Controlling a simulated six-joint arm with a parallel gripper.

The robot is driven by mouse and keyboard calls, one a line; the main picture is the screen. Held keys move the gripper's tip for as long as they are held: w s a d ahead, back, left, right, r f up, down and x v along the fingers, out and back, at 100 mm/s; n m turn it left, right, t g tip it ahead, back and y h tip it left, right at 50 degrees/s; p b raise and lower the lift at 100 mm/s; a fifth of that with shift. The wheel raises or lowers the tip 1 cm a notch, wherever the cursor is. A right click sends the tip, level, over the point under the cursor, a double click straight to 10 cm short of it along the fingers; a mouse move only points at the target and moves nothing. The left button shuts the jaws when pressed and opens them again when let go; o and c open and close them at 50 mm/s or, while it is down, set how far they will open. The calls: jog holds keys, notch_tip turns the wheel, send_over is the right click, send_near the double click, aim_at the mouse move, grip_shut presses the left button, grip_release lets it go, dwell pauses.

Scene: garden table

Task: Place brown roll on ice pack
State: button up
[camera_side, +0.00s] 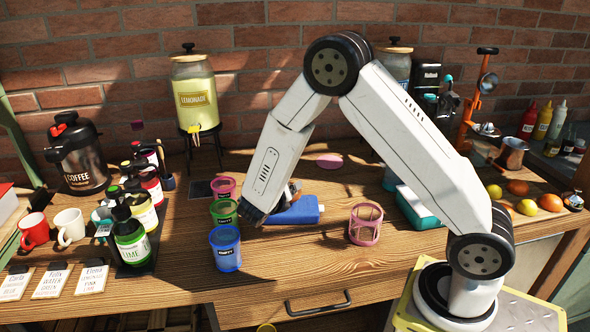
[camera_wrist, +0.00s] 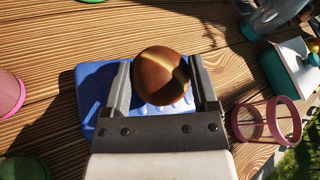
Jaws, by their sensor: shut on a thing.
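The brown roll (camera_wrist: 160,76) is round and sits between the two fingers of my gripper (camera_wrist: 163,84) in the wrist view. My gripper is shut on it. The blue ice pack (camera_side: 299,211) lies flat on the table in the side view, and it also shows beneath the roll and fingers in the wrist view (camera_wrist: 93,88). The roll is over the ice pack; whether it touches the pack cannot be told. In the side view my gripper (camera_side: 285,197) is at the ice pack's left part, and the roll is mostly hidden by the gripper.
A pink basket-like holder (camera_side: 366,224) stands right of the ice pack. Pink (camera_side: 223,188), green (camera_side: 223,212) and blue (camera_side: 225,248) cups stand close on the left. A teal-and-white box (camera_side: 417,207) is further right. The table in front of the ice pack is clear.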

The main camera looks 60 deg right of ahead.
jog(key=shift+f, duration=0.9)
jog(key=o, duration=1.1)
jog(key=shift+f, duration=0.1)
jog(key=shift+a, duration=0.1)
jog(key=v, duration=1.2)
